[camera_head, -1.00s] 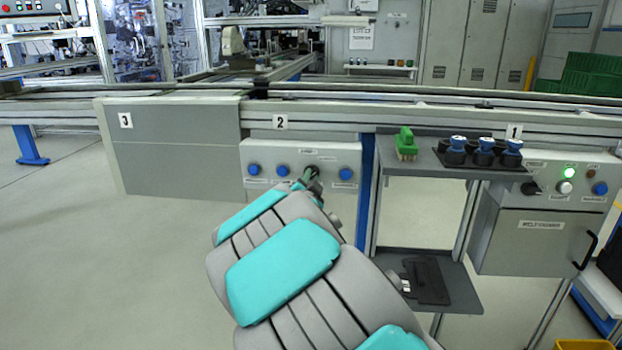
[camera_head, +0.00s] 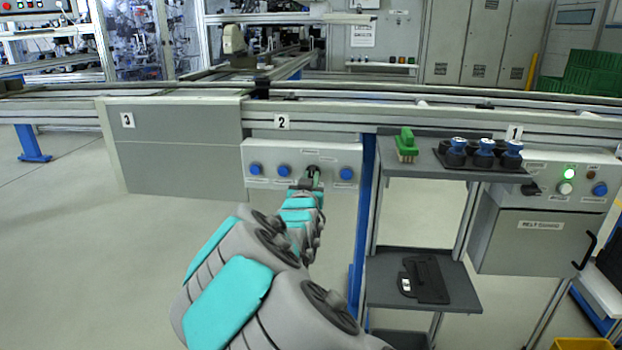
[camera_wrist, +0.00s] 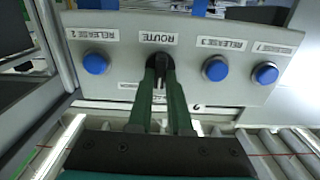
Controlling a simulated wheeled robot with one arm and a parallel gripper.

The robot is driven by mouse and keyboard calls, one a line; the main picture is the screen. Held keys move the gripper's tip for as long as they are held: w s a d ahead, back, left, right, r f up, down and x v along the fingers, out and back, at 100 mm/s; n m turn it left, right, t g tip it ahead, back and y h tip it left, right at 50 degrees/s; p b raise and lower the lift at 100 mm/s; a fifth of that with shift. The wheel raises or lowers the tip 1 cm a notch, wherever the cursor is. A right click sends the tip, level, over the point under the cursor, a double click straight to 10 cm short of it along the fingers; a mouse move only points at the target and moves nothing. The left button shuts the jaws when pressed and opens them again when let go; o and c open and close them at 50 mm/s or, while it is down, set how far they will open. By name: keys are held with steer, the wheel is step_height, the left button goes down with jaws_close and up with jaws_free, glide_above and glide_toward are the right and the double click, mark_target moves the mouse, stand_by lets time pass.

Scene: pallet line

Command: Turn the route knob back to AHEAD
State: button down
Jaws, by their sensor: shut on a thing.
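The route knob (camera_wrist: 159,73) is a dark knob under the ROUTE label on the grey control panel (camera_wrist: 120,50), which hangs upside down in the wrist view. My gripper (camera_wrist: 161,70) is shut on the knob, its two green fingers on either side of it. In the head view the same panel (camera_head: 302,152) hangs below the rail under sign 2. My gripper (camera_head: 313,174) is at the panel's dark knob, between blue buttons, and hides most of it. I cannot read the knob's pointing direction.
Blue push buttons (camera_wrist: 95,62) flank the knob on the panel. To the right stands a shelf (camera_head: 440,172) with a green brush (camera_head: 406,140) and several blue-topped black parts (camera_head: 483,147). A control box (camera_head: 530,240) stands farther right. The floor at left is clear.

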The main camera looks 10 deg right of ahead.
stand_by(0.4)
steer(key=c, duration=0.8)
jaws_free()
steer(key=shift+c, duration=0.2)
steer(key=shift+s, duration=0.1)
steer(key=b+v, duration=0.1)
steer(key=v, duration=0.6)
steer(key=shift+s, duration=0.3)
steer(key=shift+a, duration=0.1)
